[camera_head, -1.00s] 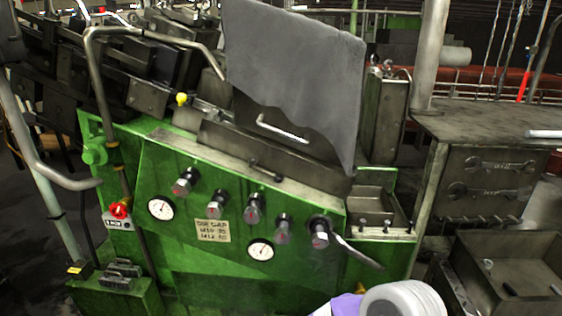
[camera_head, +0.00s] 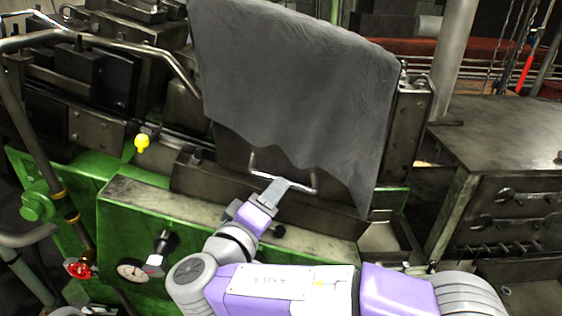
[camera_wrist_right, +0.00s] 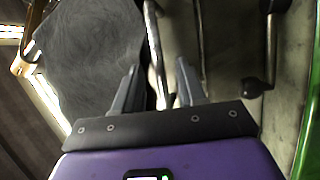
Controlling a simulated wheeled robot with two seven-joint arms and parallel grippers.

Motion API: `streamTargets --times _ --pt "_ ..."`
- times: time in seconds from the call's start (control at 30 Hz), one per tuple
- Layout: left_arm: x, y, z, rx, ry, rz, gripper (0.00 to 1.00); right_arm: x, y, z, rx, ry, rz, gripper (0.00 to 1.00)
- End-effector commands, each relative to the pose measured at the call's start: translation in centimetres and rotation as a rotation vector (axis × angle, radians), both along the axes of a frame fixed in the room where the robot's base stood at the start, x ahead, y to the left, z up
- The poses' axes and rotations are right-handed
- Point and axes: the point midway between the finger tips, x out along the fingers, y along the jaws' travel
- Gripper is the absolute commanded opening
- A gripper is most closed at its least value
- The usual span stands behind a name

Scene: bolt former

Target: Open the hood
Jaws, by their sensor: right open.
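The hood (camera_head: 260,151) is a dark metal cover on the green machine, partly hidden by a grey cloth draped over it. Its silver bar handle (camera_head: 305,187) runs along the lower front, below the cloth's edge. My right gripper (camera_head: 277,184) is at the middle of this handle. In the right wrist view my right gripper (camera_wrist_right: 157,80) is open, and the handle (camera_wrist_right: 155,50) runs between its two fingers. I cannot tell whether a finger touches it. My left gripper is not in view.
The grey cloth (camera_head: 295,85) hangs over the hood and also shows in the right wrist view (camera_wrist_right: 90,60). A bent metal rail (camera_head: 130,46) stands at the left. A dark workbench (camera_head: 510,140) with wrenches on its side stands at the right.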

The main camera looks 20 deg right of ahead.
Motion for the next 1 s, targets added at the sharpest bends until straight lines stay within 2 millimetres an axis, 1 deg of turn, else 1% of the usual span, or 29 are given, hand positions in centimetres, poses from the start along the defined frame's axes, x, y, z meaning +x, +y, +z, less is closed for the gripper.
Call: streamTargets --times 0.3,0.43,0.6,0.83,0.87,1.0 --pt "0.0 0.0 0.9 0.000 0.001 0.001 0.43 3.4 -3.3 0.1 0.000 0.003 -0.007 0.40" --pt "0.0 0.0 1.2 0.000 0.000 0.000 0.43 4.7 -4.3 0.0 0.000 0.004 -0.004 0.40" --pt "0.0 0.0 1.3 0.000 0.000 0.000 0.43 5.4 -4.9 -0.1 -0.001 0.004 -0.002 0.40" --pt "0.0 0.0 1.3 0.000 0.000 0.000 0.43 5.4 -4.9 -0.1 0.000 0.004 -0.001 0.40" --pt "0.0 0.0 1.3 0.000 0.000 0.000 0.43 5.4 -4.9 -0.1 0.000 0.004 -0.001 0.37" --pt "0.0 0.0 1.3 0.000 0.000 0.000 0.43 5.4 -4.9 -0.1 0.000 0.004 -0.002 0.16"
